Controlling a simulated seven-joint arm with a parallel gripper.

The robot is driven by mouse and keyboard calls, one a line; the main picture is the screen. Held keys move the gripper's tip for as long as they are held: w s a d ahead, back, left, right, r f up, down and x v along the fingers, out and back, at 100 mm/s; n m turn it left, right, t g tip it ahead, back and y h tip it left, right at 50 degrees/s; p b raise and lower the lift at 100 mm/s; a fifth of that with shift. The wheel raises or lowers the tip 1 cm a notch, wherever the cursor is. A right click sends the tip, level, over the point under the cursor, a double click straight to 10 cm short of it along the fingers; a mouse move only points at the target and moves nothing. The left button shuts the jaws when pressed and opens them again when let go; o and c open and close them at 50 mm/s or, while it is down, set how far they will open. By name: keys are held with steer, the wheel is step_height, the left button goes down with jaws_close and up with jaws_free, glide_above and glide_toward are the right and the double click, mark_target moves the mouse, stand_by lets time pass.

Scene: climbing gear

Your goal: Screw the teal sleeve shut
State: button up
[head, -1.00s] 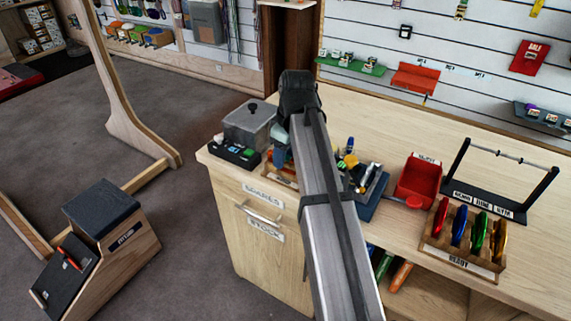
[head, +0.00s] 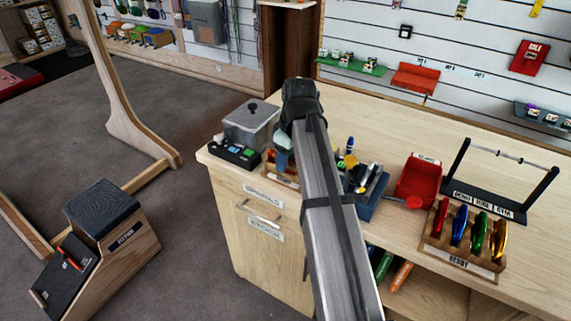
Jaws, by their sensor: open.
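My gripper (head: 284,150) is at the far end of my arm, over the left part of the wooden counter. My dark wrist and arm hide most of it, and its fingers show poorly. A small pale teal patch (head: 281,141) shows beside it; I cannot tell whether this is the teal sleeve. No teal sleeve can be made out for sure, nor whether it touches my gripper. Red, blue, green and gold carabiners (head: 459,227) stand in the wooden rack marked READY (head: 462,259) at the right.
A grey lidded box (head: 250,124) and a black tray (head: 234,152) stand left of my gripper. A blue tray of tools (head: 366,208) and a red bin (head: 418,180) are right of my arm. A black frame with a bar (head: 484,200) stands behind the rack. The back counter is clear.

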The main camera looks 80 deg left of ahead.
steer(key=shift+f, duration=0.3)
steer(key=shift+s+d, duration=0.4)
steer(key=shift+d, duration=0.05)
stand_by(0.6)
steer(key=shift+r, duration=1.45)
steer(key=shift+w+a, duration=0.45)
